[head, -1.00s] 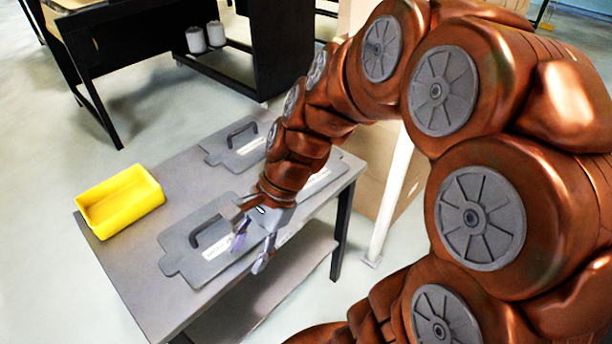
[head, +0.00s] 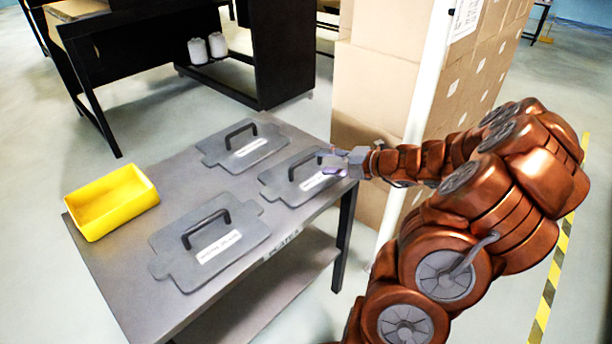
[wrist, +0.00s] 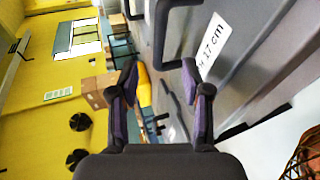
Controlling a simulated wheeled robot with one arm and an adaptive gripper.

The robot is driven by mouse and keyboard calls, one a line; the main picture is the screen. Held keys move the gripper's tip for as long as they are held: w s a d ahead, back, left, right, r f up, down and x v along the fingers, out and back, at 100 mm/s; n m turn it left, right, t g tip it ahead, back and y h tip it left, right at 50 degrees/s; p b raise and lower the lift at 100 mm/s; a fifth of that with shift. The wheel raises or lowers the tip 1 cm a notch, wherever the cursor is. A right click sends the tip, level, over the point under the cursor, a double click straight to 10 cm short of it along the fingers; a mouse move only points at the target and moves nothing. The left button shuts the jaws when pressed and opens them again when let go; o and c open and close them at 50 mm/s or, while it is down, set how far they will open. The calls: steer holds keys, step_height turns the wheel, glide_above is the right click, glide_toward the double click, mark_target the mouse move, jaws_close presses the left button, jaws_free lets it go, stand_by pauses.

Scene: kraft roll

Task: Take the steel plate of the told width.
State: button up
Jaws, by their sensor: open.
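Three grey steel plates with dark arched handles and white labels lie on the table: the front plate (head: 178,262), the back plate (head: 222,155) and the right plate (head: 285,190). My gripper (head: 328,163) is open and empty, above the right plate and close to its handle (head: 298,165). In the wrist view my gripper (wrist: 160,78) has its fingers apart, with a dark handle (wrist: 160,40) just ahead of the tips. A label (wrist: 213,45) beside that handle ends in "17 cm"; its start is cut off. The other labels are too small to read.
A yellow bin (head: 112,200) stands at the grey table's (head: 120,290) left edge. Stacked cartons (head: 375,95) and a white post (head: 425,90) stand close behind my arm on the right. A black desk (head: 285,55) is behind.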

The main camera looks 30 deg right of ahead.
mark_target(308, 160)
steer(key=shift+w+d+f, duration=0.15)
steer(key=shift+x, duration=3.7)
steer(key=shift+d, duration=0.1)
jaws_close()
